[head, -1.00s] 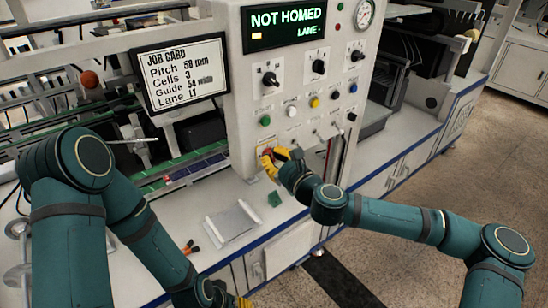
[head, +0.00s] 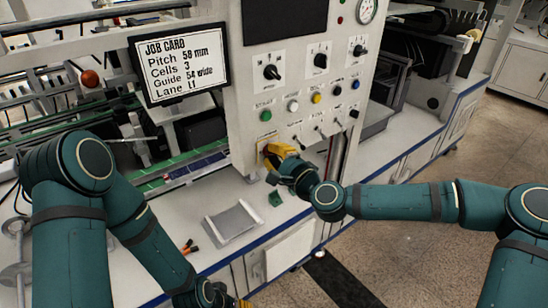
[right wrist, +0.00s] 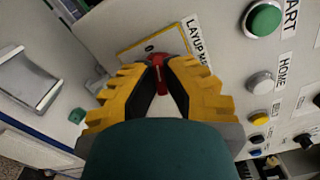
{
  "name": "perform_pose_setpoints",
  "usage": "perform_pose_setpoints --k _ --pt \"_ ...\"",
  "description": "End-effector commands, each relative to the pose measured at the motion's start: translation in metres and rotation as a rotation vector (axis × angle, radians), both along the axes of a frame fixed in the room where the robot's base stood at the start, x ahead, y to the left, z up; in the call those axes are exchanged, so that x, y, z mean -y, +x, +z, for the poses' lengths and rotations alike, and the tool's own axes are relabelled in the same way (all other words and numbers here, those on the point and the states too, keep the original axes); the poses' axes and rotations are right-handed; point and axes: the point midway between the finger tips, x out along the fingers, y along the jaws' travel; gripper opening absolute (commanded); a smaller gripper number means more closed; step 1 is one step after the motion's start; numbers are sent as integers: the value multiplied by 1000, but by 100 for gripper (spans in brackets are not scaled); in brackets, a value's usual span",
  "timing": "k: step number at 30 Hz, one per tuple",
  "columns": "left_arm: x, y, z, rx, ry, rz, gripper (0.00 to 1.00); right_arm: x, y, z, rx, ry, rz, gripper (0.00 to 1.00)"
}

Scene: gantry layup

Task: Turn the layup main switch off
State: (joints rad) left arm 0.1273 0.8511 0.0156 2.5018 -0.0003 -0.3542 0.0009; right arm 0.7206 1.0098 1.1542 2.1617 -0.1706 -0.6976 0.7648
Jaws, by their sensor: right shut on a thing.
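The layup main switch (right wrist: 158,72) has a red handle on a yellow-edged plate (right wrist: 128,53), under a label partly reading "LAYUP" in the right wrist view. My right gripper (right wrist: 158,80) is shut on the red handle, with one yellow finger on each side of it. In the head view my right gripper (head: 275,155) covers the switch at the lower left of the control panel (head: 240,130). The panel's display (head: 285,22) is dark. My left gripper (head: 243,303) shows only as a bit of yellow at the bottom edge; its fingers cannot be made out.
Above the switch are a green button (head: 266,115), a white button (head: 293,106), small toggles and black knobs (head: 271,72). A job card screen (head: 180,65) stands to the left. A metal tray (head: 232,222) and a green block (head: 275,199) lie on the bench below.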

Motion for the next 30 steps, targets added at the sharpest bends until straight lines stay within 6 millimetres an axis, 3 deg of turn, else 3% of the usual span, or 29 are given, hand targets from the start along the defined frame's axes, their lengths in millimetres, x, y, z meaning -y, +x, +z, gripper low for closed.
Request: perform_pose_setpoints --k 13,30 --pt "0 3 -14 7 1 2 47 -1 0 0 162 -217 -1 0" --pt "0 3 -16 9 1 2 47 -1 0 1 195 -261 -1 0"
